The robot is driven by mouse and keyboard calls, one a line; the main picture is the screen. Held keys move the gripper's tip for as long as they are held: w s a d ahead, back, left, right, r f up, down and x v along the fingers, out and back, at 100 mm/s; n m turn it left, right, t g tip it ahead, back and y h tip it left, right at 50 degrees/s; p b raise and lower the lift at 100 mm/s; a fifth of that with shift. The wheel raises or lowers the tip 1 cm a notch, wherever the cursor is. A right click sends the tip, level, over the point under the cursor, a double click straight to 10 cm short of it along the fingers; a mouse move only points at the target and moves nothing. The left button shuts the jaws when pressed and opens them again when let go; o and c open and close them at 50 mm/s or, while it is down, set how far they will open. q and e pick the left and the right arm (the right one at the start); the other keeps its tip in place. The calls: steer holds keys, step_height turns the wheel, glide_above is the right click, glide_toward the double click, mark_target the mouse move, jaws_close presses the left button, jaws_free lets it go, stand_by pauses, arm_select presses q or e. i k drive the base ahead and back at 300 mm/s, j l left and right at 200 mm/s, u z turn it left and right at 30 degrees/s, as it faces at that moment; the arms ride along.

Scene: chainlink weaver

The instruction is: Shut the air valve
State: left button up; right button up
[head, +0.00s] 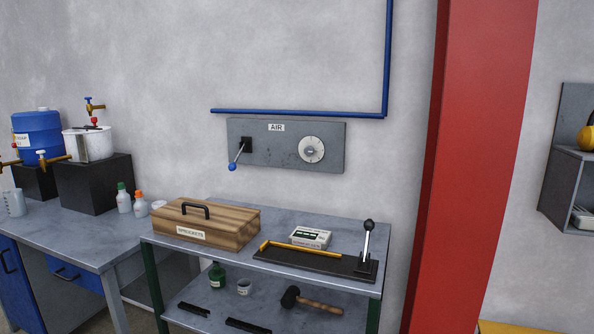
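The grey AIR panel (278,155) is fixed to the wall above the middle workbench. A lever with a blue knob (232,167) sits at the panel's left side and points down and slightly left. A round white dial (311,149) is at the panel's right side. A blue pipe (300,112) runs just above the panel and turns up the wall at its right end. Neither of my grippers shows in the head view.
A red column (475,160) stands at the right. The left bench (70,240) carries a blue drum (38,135).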

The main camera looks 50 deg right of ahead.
mark_target(232, 166)
steer(key=z, duration=1.25)
